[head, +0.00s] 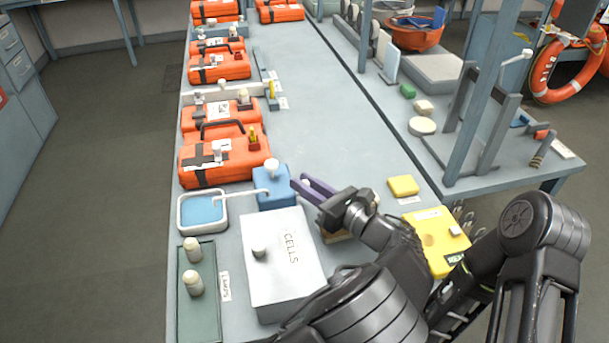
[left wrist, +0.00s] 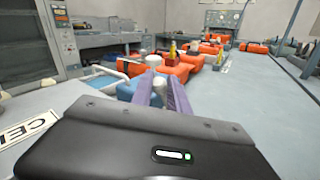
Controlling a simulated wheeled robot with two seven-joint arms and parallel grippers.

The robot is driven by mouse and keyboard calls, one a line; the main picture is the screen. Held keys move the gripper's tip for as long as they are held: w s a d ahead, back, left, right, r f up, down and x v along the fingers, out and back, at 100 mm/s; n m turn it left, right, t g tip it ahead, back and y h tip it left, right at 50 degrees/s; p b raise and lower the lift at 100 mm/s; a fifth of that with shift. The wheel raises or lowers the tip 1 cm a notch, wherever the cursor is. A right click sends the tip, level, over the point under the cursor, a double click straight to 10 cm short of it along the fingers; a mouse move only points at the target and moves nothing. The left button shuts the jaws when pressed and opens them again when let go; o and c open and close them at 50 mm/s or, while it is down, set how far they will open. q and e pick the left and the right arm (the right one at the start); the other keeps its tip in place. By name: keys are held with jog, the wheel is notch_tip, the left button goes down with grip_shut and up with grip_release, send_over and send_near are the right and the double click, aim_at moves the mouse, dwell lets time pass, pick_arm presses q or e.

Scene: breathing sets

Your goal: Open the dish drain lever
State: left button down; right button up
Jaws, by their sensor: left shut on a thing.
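The shallow dish (head: 183,208) has a pale rim and a blue inside. A thin white pipe (head: 240,194) runs from it to a blue block (head: 272,200) with a white knob (head: 271,168) on top. My left gripper (head: 303,184) has purple fingers just right of the block. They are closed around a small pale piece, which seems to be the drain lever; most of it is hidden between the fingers. In the left wrist view the fingers (left wrist: 160,92) point at the block, with a white knob (left wrist: 153,61) beyond their tips.
A white box marked CELLS (head: 280,285) stands in front of the block. A green tray (head: 198,325) with pale knobs is at the front left. Orange cases (head: 222,160) line the bench behind. A yellow box (head: 438,240) and a yellow block (head: 403,186) lie to the right.

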pick_arm(q)
jog(key=shift+s+f, duration=0.35)
jog(key=shift+f, duration=0.1)
pick_arm(e)
jog(key=shift+r, duration=0.1)
pick_arm(q)
jog(key=shift+f, duration=0.1)
jog(key=c, duration=1.3)
grip_release()
jog(key=shift+w, duration=0.1)
jog(key=shift+r, duration=0.2)
